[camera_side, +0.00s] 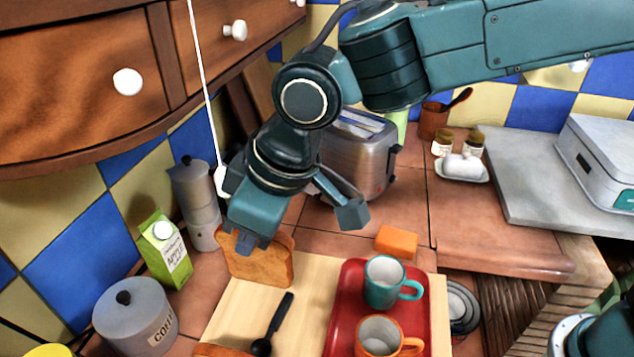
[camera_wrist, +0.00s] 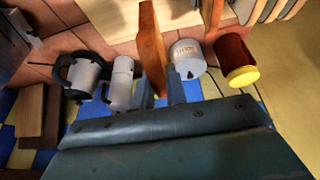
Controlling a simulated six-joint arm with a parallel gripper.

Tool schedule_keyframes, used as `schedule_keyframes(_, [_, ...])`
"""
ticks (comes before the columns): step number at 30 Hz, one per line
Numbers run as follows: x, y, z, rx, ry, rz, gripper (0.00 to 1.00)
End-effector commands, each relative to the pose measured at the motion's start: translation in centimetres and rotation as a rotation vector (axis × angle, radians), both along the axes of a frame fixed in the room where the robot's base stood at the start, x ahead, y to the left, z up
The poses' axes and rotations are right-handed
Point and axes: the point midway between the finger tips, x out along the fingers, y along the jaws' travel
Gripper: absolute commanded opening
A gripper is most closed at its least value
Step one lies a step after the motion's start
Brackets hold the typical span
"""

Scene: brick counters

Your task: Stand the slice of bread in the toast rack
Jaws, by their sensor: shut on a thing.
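The slice of bread (camera_side: 258,265) is brown and upright, at the left edge of the pale wooden board (camera_side: 232,318) in the side view. My gripper (camera_side: 252,243) points down and is shut on its top edge. I cannot tell whether its lower edge touches anything. In the wrist view the bread (camera_wrist: 152,48) shows nearly edge-on, as an orange-brown slab between the fingers of my gripper (camera_wrist: 158,93). I cannot make out the toast rack for certain. A row of pale upright shapes (camera_wrist: 268,10) is cut off at the top right of the wrist view and may be it.
A green carton (camera_side: 163,250), a moka pot (camera_side: 197,200) and a coffee canister (camera_side: 135,315) stand left of the bread. A red tray (camera_side: 343,318) with two mugs lies right. A black spoon (camera_side: 273,325) lies on the board. A toaster (camera_side: 360,155) stands behind.

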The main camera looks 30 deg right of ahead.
Motion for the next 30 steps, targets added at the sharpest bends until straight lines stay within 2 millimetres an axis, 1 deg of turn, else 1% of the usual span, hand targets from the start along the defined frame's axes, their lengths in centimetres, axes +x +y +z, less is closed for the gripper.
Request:
schedule_keyframes(1, [-1.2, 1.4, 0.0, 0.004, 0.003, 0.013, 0.0])
schedule_keyframes(6, [-4.3, 5.3, 0.3, 0.014, 0.012, 0.022, 0.0])
schedule_keyframes(9, [-5.8, 7.4, 0.6, 0.019, 0.017, 0.022, 0.0])
schedule_keyframes(13, [-7.3, 9.2, 0.9, 0.025, 0.023, 0.02, 0.0])
schedule_keyframes(18, [-8.3, 10.3, 1.2, 0.029, 0.027, 0.017, 0.0])
schedule_keyframes(30, [-8.3, 10.4, 0.9, 0.029, 0.028, 0.016, 0.0])
